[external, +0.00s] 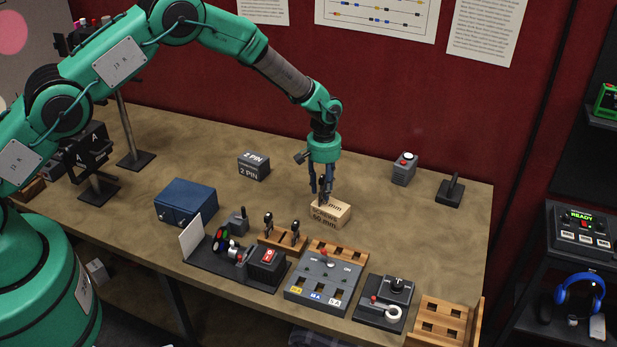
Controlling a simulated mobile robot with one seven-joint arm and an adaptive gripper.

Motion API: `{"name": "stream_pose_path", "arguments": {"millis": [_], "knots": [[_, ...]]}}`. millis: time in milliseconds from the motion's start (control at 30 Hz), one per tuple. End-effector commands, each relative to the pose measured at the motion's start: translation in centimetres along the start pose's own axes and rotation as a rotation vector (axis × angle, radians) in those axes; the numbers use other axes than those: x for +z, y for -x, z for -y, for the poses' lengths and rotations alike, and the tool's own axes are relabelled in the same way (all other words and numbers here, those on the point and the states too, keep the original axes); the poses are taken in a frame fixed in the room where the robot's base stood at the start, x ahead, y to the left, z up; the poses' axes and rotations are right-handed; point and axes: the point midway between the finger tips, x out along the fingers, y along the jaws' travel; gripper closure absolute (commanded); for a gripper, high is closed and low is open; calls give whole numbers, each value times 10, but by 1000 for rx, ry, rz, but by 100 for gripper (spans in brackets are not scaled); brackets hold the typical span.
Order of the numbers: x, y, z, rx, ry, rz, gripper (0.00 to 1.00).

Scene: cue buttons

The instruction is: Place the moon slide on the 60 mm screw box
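The 60 mm screw box (324,217) is a light wooden-coloured block with dark lettering, lying on the table right of the middle. My gripper (324,196) points down directly over it, with its fingertips at or just above the box top. The fingers look close together. Something small and dark shows between or just below the tips, but I cannot tell whether it is a slide or part of the fingers. I cannot make out a moon picture anywhere, so the moon slide is not identifiable in this view.
Close in front are a wooden rack (283,243) with two dark upright pieces, a projector-like device with a white screen (192,237), a grey switch panel (325,278) and a dial box (384,303). A 2 PIN box (254,167) and button box (404,168) stand behind.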

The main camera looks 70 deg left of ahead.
Motion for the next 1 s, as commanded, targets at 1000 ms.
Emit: {"name": "stream_pose_path", "arguments": {"millis": [1000], "knots": [[-1, 77, -1, 2, 0, -2, 65]]}}
